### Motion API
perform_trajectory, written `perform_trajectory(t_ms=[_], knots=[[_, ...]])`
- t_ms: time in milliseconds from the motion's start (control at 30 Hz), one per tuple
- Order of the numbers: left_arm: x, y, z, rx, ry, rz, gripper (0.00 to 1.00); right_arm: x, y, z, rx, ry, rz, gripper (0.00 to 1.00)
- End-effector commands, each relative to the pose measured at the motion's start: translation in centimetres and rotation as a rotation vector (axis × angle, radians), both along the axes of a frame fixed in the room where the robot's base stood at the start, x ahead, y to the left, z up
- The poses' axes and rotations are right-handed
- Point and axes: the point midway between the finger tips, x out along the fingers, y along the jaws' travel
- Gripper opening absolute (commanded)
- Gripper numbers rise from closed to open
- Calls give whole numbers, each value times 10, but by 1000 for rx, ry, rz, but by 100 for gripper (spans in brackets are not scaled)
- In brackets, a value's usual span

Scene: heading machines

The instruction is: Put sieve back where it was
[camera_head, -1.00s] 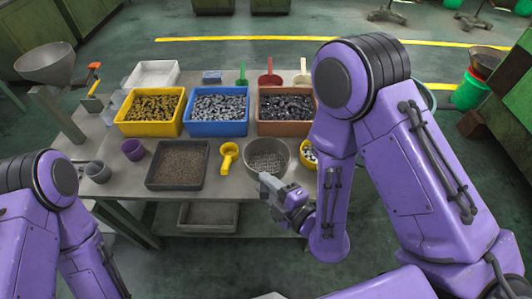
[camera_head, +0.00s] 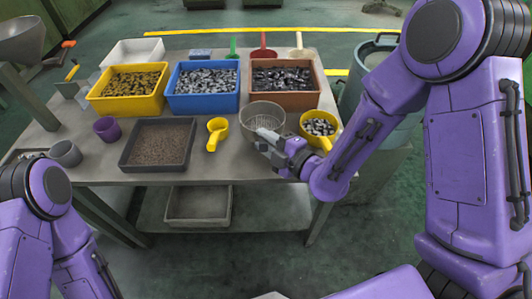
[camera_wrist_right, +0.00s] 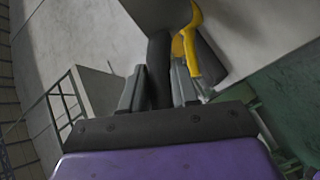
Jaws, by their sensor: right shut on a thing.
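The sieve (camera_head: 262,117) is a round grey metal bowl with a mesh-like inside, at the right part of the table in the head view. My right gripper (camera_head: 267,141) is at its near side and shut on it. In the wrist view a dark piece (camera_wrist_right: 160,70), apparently its handle, stands between the fingers. The sieve overlaps the front edge of the brown bin in the picture. I cannot tell whether it touches the table. My left arm shows at lower left, but its gripper is out of view.
A yellow bowl (camera_head: 320,127) with light pieces is right of the sieve, a yellow scoop (camera_head: 217,131) left. Behind stand yellow (camera_head: 128,104), blue (camera_head: 208,104) and brown (camera_head: 290,101) bins. A dark tray (camera_head: 127,160), purple cup (camera_head: 106,128) and grey cup (camera_head: 66,153) are left.

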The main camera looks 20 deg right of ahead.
Motion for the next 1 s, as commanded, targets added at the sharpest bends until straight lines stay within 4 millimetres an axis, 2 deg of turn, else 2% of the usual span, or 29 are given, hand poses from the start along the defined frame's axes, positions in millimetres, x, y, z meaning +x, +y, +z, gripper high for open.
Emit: perform_trajectory(t_ms=[200, 300, 367, 733, 767, 833, 1000], knots=[[0, 0, 2, 0, 0, 0, 55, 15, -6, -20, 0, 0, -1, 0], [0, 0, -1, 0, 0, 0, 55, 14, -5, -40, 0, 2, 1, 0], [0, 0, -1, 0, 0, 0, 55, 14, -6, -46, 1, 0, -1, 0], [0, 0, -6, 0, 0, 0, 55, 14, -5, -51, -1, -3, 0, 0], [0, 0, -6, 0, 0, 0, 55, 13, -5, -51, -1, -1, 0, 33], [0, 0, -4, 0, 0, 0, 55, 13, -5, -50, -1, -1, 0, 55], [0, 0, -4, 0, 0, 0, 55, 13, -5, -50, -1, -1, 0, 55]])
